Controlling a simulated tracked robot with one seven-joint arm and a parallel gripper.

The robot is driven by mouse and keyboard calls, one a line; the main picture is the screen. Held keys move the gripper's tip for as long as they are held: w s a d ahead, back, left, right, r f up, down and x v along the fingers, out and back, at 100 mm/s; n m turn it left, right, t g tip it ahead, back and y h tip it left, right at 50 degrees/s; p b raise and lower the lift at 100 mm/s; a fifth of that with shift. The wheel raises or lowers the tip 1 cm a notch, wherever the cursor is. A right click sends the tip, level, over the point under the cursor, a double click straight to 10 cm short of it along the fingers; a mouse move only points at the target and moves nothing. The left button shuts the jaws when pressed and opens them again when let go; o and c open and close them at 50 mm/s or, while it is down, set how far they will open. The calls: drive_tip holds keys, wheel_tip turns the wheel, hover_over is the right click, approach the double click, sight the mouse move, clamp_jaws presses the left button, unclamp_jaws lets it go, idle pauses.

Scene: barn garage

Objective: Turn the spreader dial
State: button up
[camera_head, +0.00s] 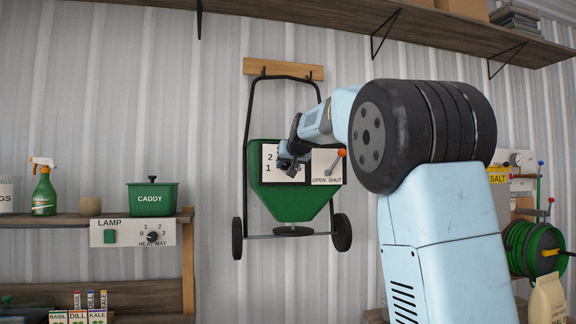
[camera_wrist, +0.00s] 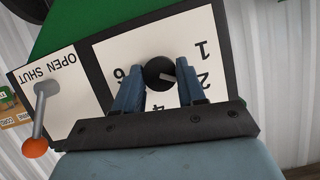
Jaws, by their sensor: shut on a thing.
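The green spreader (camera_head: 292,200) hangs on the wall by its black handle. Its white dial plate (camera_head: 270,160) has numbers around a round black dial knob, which shows in the wrist view (camera_wrist: 158,72) with a light pointer mark. My gripper (camera_head: 292,160) is at the dial plate and covers the knob in the head view. In the wrist view my gripper (camera_wrist: 158,86) has its two blue fingers on either side of the knob, shut on it. Beside the dial is the OPEN SHUT plate (camera_head: 327,180) with an orange-tipped lever (camera_head: 341,154), also in the wrist view (camera_wrist: 36,147).
A green hose reel (camera_head: 535,248) stands at right. A high shelf (camera_head: 380,22) runs above.

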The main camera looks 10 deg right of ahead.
drive_tip(key=shift+d, duration=0.15)
drive_tip(key=m+y, duration=0.1)
drive_tip(key=m, duration=0.1)
drive_tip(key=shift+d+f+m+y, duration=0.1)
drive_tip(key=shift+m+y, duration=0.2)
drive_tip(key=shift+f+m+t+y, duration=0.1)
drive_tip(key=shift+m+t+y, duration=0.2)
drive_tip(key=shift+m+y, duration=0.75)
drive_tip(key=shift+m, duration=0.35)
drive_tip(key=o, duration=1.1)
drive_tip(key=shift+c, duration=0.2)
drive_tip(key=v, duration=1.3)
drive_tip(key=shift+s, duration=0.4)
